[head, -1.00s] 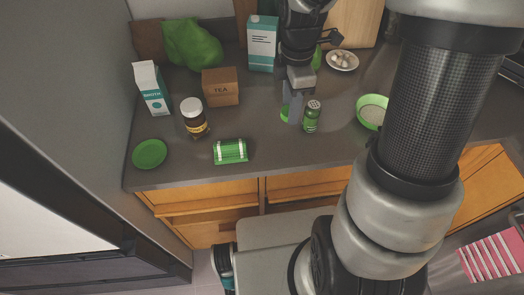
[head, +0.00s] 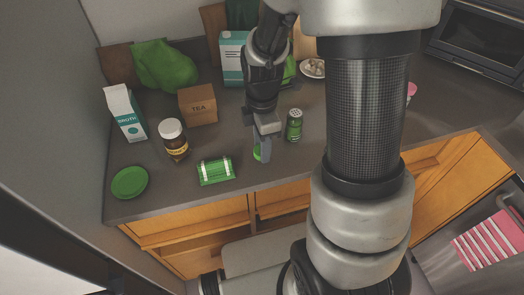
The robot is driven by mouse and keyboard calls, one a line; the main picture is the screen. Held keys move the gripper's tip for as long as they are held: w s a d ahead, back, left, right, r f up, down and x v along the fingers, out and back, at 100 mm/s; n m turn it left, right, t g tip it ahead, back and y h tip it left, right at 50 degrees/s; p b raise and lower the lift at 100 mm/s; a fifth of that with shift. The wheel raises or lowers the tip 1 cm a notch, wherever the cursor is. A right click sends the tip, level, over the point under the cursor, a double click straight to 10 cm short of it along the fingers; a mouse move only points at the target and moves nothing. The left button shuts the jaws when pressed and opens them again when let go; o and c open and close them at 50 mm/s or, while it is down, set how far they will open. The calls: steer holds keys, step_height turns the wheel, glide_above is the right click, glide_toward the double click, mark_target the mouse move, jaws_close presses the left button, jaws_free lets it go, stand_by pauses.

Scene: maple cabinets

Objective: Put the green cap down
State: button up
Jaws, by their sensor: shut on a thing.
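My gripper (head: 263,148) is shut on the green cap (head: 257,154). Only a small green edge of the cap shows beside the grey fingers, which hide the rest. The gripper points down near the counter's front edge, left of and nearer than a green shaker jar (head: 294,125). I cannot tell whether the cap touches the counter (head: 232,140).
A green and white package (head: 215,171) lies to the left. Further left are a green disc (head: 130,182), a brown jar (head: 173,140), a broth carton (head: 125,113) and a tea box (head: 198,104). A plate (head: 313,68) stands at the back.

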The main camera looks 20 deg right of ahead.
steer(key=shift+f, duration=1.15)
steer(key=shift+f, duration=0.25)
steer(key=o, duration=1)
steer(key=shift+r, duration=0.1)
